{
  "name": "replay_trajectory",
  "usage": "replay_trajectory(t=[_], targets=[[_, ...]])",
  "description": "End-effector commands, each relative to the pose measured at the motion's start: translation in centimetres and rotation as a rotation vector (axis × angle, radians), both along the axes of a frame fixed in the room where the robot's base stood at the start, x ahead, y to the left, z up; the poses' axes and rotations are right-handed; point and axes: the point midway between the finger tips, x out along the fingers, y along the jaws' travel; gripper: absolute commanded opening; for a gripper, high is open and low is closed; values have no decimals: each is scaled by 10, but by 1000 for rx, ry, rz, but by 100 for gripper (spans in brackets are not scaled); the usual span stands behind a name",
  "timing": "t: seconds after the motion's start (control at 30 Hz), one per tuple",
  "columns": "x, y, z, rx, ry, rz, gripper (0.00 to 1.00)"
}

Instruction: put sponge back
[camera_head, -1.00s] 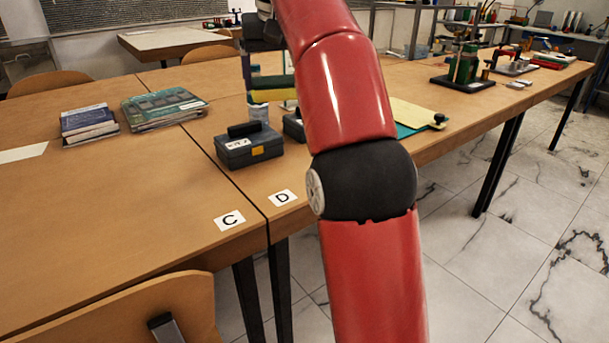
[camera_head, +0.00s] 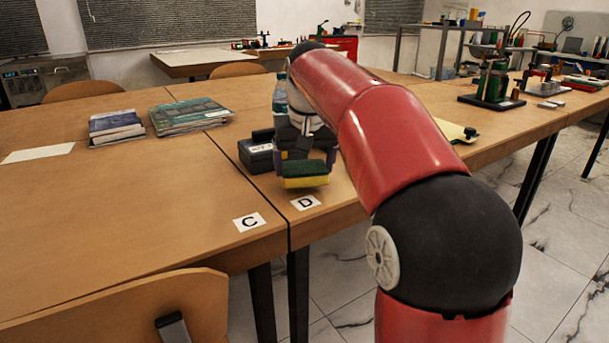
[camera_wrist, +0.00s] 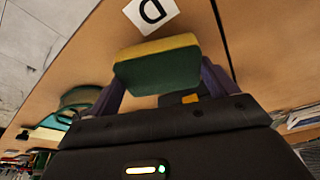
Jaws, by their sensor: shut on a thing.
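The sponge (camera_head: 305,176), green above and yellow below, is between the fingers of my gripper (camera_head: 304,165). It is low over the table close behind the card marked D (camera_head: 305,202); I cannot tell whether it touches the table. In the wrist view the sponge (camera_wrist: 158,66) spans between the purple-grey fingers of my gripper (camera_wrist: 160,78), with card D (camera_wrist: 151,12) just beyond it. My gripper is shut on the sponge.
A dark case (camera_head: 256,156) stands close left of my gripper, and a clear bottle (camera_head: 280,96) behind it. Card C (camera_head: 249,222) lies front left. Books (camera_head: 115,127) lie further left. A yellow clipboard (camera_head: 452,130) is right of my arm. The table's front edge is near.

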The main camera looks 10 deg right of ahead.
Motion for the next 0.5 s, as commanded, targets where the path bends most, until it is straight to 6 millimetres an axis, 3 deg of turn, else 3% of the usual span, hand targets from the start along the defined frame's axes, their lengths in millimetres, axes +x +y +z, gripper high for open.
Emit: replay_trajectory(t=[0.13, 0.5], targets=[[0, 0, -18, 0, 1, 0, 67], [0, 0, -22, 0, 0, 0, 67]])
